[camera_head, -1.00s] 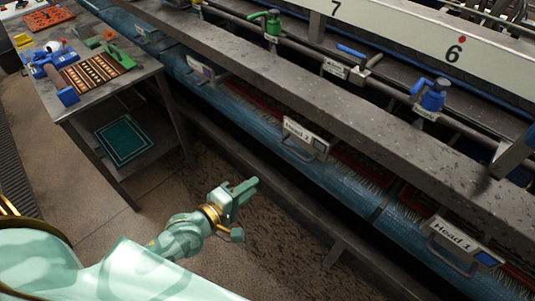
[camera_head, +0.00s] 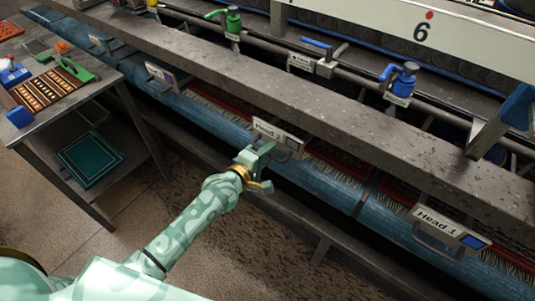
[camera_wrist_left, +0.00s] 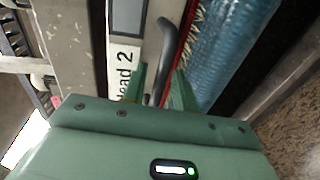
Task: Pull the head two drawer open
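The head two drawer (camera_head: 278,133) shows as a white "Head 2" label plate on the blue tube of the machine. Its grey bar handle is on the front and shows clearly in the wrist view (camera_wrist_left: 166,45). My left gripper (camera_head: 267,167) is just in front of the label in the head view, partly covering the handle. In the wrist view its two green fingers (camera_wrist_left: 160,82) are apart, with the dark handle bar between them. I cannot tell whether either finger touches the bar. The drawer looks flush with the tube. My right gripper is not in view.
The head one drawer (camera_head: 446,230) is to the right on the same tube. A thick grey beam (camera_head: 330,110) runs above the drawers. A metal table (camera_head: 95,100) with brushes and a green-handled tool stands at left. The floor (camera_head: 130,215) in front is clear.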

